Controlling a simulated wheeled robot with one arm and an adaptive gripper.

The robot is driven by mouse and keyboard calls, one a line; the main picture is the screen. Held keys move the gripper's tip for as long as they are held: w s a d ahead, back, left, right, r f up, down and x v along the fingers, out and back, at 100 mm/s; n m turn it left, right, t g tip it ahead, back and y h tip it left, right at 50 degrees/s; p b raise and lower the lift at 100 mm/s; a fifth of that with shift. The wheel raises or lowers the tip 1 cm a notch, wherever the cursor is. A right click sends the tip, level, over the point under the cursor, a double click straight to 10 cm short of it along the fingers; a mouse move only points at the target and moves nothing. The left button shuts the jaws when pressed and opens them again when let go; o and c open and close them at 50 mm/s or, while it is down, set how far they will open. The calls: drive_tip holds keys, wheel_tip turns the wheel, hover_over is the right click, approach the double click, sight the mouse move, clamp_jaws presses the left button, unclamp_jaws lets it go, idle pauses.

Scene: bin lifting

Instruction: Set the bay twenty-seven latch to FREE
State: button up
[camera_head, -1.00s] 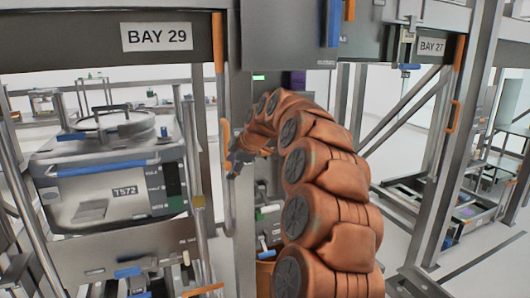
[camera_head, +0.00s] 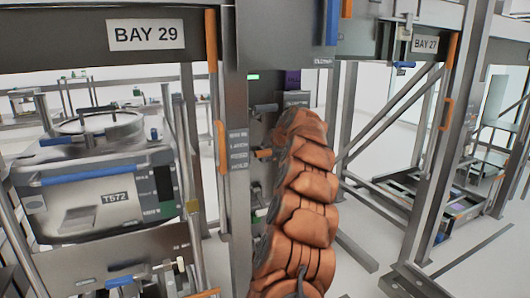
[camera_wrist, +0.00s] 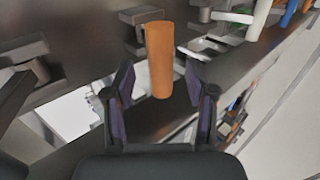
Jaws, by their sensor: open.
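In the wrist view an orange cylindrical handle (camera_wrist: 159,58) sticks out from a dark metal surface. My gripper (camera_wrist: 160,76) is open, with one finger on each side of the handle. Gaps show between handle and fingers; I see no contact. In the head view my arm hides my gripper. A small orange piece (camera_head: 263,153) shows just left of the arm on the post's equipment; I cannot tell if it is the same handle. The BAY 27 sign (camera_head: 425,44) is at upper right.
The BAY 29 sign (camera_head: 146,35) hangs at upper left above a grey bin (camera_head: 100,195) marked T572. A grey upright post (camera_head: 237,200) stands just left of my arm. Orange grab handles (camera_head: 447,114) are on the frames. Open floor lies at right.

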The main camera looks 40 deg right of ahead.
sight(267, 152)
drive_tip(key=shift+p+x, duration=0.45)
drive_tip(key=shift+x, duration=1.3)
drive_tip(key=shift+c, duration=0.2)
clamp_jaws()
